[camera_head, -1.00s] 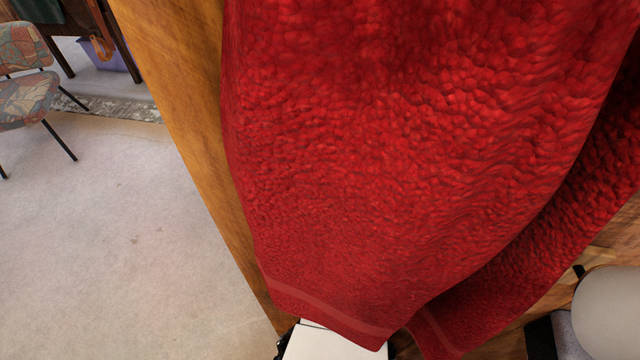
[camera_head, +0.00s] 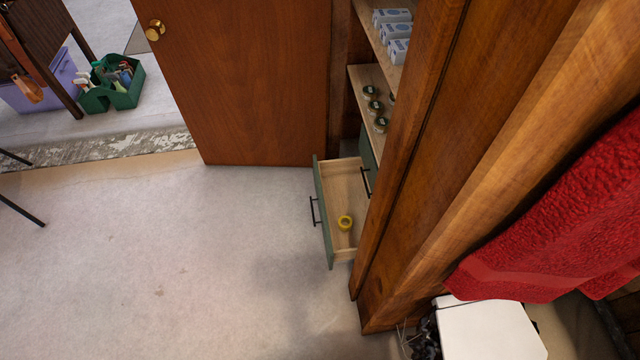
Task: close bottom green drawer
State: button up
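The bottom green drawer (camera_head: 324,215) is pulled out from a wooden cabinet, low near the floor, at the middle of the view. Its green front faces left and carries a dark bar handle (camera_head: 313,211). A yellow ring-shaped item, like a roll of tape (camera_head: 345,223), lies inside on the pale wood bottom. Another green drawer front (camera_head: 368,163) with a dark handle shows just behind it, mostly hidden by the cabinet's wooden side. My gripper is not in view.
An open brown door (camera_head: 245,80) stands behind the drawer. Shelves above hold jars (camera_head: 375,106) and boxes (camera_head: 398,50). A wooden frame (camera_head: 440,170) and red towel (camera_head: 560,230) fill the right, above a white box (camera_head: 488,330). The floor (camera_head: 170,260) left of the drawer is clear.

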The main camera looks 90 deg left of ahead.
aim_at(341, 191)
jog(key=k, duration=0.65)
jog(key=u, duration=3.55)
jog(key=i, duration=0.8)
jog(key=u, duration=0.45)
jog(key=i, duration=0.65)
jog(key=z, duration=0.9)
jog(key=i, duration=0.5)
jog(key=z, duration=0.55)
